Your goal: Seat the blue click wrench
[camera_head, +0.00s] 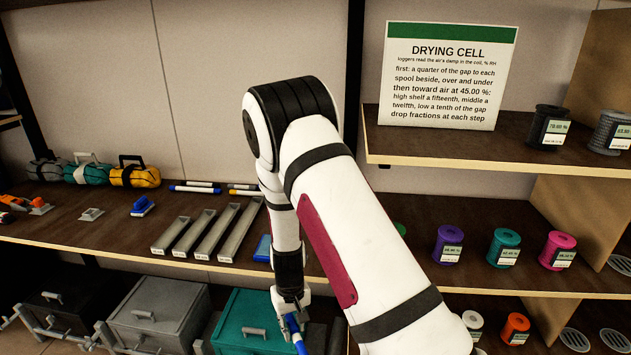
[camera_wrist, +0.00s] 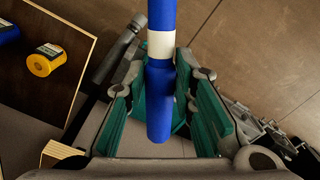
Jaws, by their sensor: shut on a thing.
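The blue click wrench (camera_wrist: 160,100) is a blue rod with a white band, seen in the wrist view between the teal-padded fingers of my gripper (camera_wrist: 166,78). My gripper is shut on it. In the head view my gripper (camera_head: 289,308) is low, in front of the shelf edge, with part of the wrench (camera_head: 292,324) showing below it. The wrench's upper end runs out of the wrist view, and its lower end in the head view is cut off by the frame.
Several grey trays (camera_head: 215,232) lie on the middle shelf (camera_head: 110,231), with markers (camera_head: 196,188) behind them. A teal box (camera_head: 248,328) and a grey box (camera_head: 158,310) stand below. Spools, including a purple one (camera_head: 449,243), stand right of my arm. A sign (camera_head: 448,78) stands above.

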